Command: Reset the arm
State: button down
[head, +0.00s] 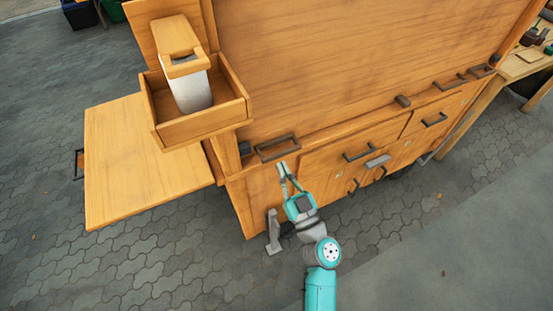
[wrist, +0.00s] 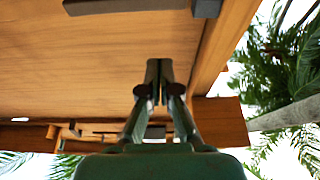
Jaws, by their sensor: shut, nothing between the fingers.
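My gripper (head: 282,168) is at the front of a wooden cart (head: 260,205), near its left corner in the head view. Its fingers are shut and empty. In the wrist view the closed fingers of my gripper (wrist: 159,68) point up the picture, with a wooden panel behind them. A dark handle (head: 278,148) is on the cart just above and left of the fingertips in the head view. I cannot tell whether the fingertips touch the wood.
A wooden box (head: 205,123) holding a grey and wooden piece (head: 190,90) juts from the cart's upper left. A side shelf (head: 120,165) sticks out at left. Drawers with dark handles (head: 373,150) line the front. Paving (head: 470,190) is clear at right.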

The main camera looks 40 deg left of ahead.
jog(key=shift+v, duration=2.25)
jog(key=shift+d, duration=0.1)
jog(key=s+d+f+m+t+h, duration=0.25)
jog(key=d+f+h, duration=0.2)
jog(key=d, duration=0.45)
jog(key=s+d+f+m+t+h, duration=0.1)
jog(key=s+d+f+m+h, duration=0.2)
jog(key=d+f, duration=0.35)
jog(key=s+d+f+m+t+h, duration=0.1)
jog(key=s+d+f+m+h, duration=0.25)
jog(key=d, duration=0.65)
jog(key=s+d+r+m+t+h, duration=0.1)
jog(key=s+d+m+h, duration=0.1)
jog(key=s+d+h, duration=0.55)
jog(key=s+d+r+m+t+h, duration=0.1)
jog(key=s+d+r+m+h, duration=0.1)
jog(key=s+d+r, duration=0.8)
notch_tip(320, 180, up, 3)
jog(key=shift+s+r+m+t, duration=0.2)
jog(key=shift+s+m+t, duration=0.15)
jog(key=shift+m, duration=0.15)
